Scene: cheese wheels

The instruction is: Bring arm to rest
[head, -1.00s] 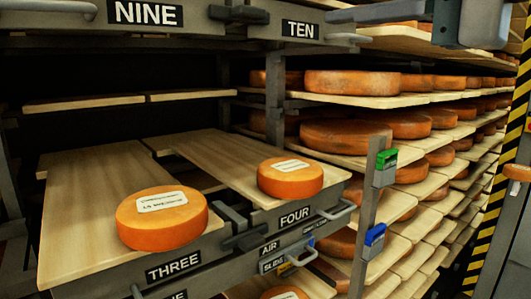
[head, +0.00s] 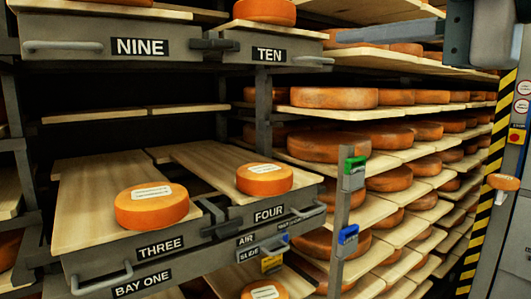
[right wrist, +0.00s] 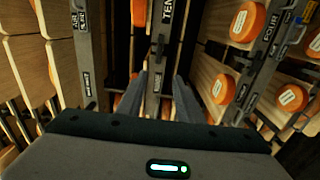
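My right arm (head: 480,35) shows at the top right of the head view, with a grey finger-like part pointing left in front of the upper shelves. In the right wrist view, the two dark fingers of my right gripper (right wrist: 161,78) stand apart with nothing held between them. My left arm and left gripper are outside both views.
A cheese wheel (head: 152,207) lies on board THREE (head: 88,205), another (head: 265,179) on board FOUR (head: 205,158). Racks of cheese fill the right. A label post (head: 342,215) stands in front of them. A striped yellow-black edge (head: 489,190) is at far right.

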